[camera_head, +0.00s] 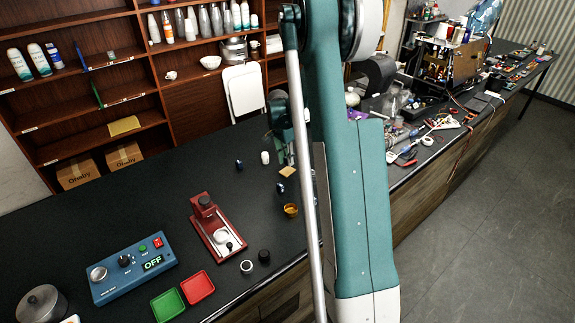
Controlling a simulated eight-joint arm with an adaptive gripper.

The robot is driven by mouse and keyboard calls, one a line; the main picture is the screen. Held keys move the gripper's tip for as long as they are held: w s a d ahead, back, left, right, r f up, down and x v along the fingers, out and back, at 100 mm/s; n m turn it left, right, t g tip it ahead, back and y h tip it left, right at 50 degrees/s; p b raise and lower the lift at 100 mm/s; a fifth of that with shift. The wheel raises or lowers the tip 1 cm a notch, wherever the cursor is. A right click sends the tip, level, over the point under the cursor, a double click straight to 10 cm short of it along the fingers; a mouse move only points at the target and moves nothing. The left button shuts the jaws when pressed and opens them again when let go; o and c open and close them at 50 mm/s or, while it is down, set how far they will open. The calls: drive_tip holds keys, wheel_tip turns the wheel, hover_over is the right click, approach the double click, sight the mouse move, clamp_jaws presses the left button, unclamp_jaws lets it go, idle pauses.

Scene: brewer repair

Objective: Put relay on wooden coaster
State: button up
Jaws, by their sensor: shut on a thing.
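The wooden coaster (287,171) is a small tan square lying flat on the black counter, just left of my arm. My gripper (287,155) is partly hidden behind my arm, low over the counter just beyond the coaster. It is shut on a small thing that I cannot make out. I cannot tell whether this thing is the relay or whether it touches the counter. A small dark blue part (280,188) stands just in front of the coaster. Another dark blue part (239,163) and a white one (265,157) stand to the left and beyond.
An amber cup (291,210) stands near the counter's front edge. A red brewer stand (215,226), a blue control box reading OFF (132,268), and red (198,287) and green (168,305) trays lie nearer. The counter (190,180) left of the coaster is mostly clear.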

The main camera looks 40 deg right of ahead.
drive_tip(key=shift+f, duration=1.6)
drive_tip(key=shift+f, duration=0.15)
drive_tip(key=o, duration=0.8)
drive_tip(key=r, duration=0.4)
drive_tip(key=a+r, duration=0.1)
drive_tip(key=r, duration=0.7)
drive_tip(key=shift+a+r, duration=0.1)
drive_tip(key=shift+a, duration=0.3)
drive_tip(key=shift+r, duration=0.1)
